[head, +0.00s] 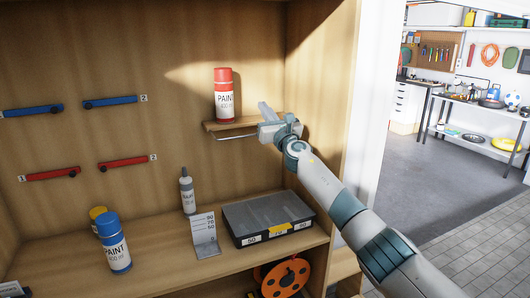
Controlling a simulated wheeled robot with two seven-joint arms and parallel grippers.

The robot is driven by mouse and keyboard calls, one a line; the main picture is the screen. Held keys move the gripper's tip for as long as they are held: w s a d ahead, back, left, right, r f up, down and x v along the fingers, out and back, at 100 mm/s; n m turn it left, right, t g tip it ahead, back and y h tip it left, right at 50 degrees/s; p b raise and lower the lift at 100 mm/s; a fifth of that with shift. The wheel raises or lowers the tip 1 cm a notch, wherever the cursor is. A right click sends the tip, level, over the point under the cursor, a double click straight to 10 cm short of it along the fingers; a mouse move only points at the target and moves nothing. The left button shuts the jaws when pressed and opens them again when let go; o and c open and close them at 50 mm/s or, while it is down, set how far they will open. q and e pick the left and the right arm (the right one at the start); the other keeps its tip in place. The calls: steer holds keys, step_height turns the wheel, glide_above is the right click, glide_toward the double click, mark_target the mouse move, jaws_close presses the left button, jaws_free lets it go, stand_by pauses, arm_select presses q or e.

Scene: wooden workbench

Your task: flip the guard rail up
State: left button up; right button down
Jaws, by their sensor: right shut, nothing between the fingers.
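The guard rail (235,136) is a thin metal bar. It hangs low along the front of a small wooden shelf (213,126) on the cabinet's back wall. A red-capped paint can (224,101) stands upright on that shelf. My right gripper (264,107) is shut and empty at the shelf's right end, with its fingers pointing up and to the left. It covers the rail's right end, so I cannot tell whether they touch. My left gripper is not in view.
Below are a dark case (268,215), a small sign (204,235), a grey bottle (187,192) and a blue paint can (114,245) with a yellow-capped one behind. Blue and red bars (110,101) are on the back wall. The cabinet's side wall (318,80) stands close right.

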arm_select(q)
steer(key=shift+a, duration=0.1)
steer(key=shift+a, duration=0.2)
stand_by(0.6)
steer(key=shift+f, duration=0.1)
